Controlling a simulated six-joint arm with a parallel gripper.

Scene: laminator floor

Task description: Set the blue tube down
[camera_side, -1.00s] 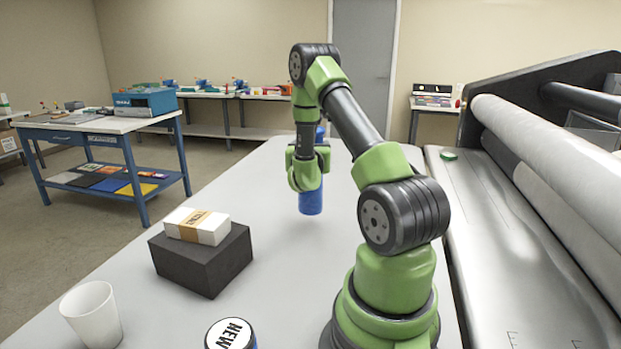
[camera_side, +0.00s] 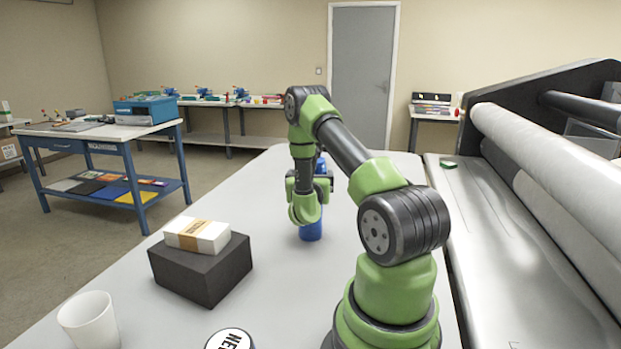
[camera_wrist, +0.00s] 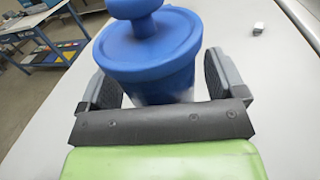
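The blue tube (camera_side: 311,231) stands upright in my gripper (camera_side: 309,204), over the far half of the white table. Its lower end shows below the gripper and its top shows behind it. The tube also shows in the wrist view (camera_wrist: 150,55), with a round knob on its wide top.
A white box with a tan band (camera_side: 197,236) lies on a black block (camera_side: 200,270) at left. A laminator (camera_side: 560,200) borders the table at right. Table around the tube is clear.

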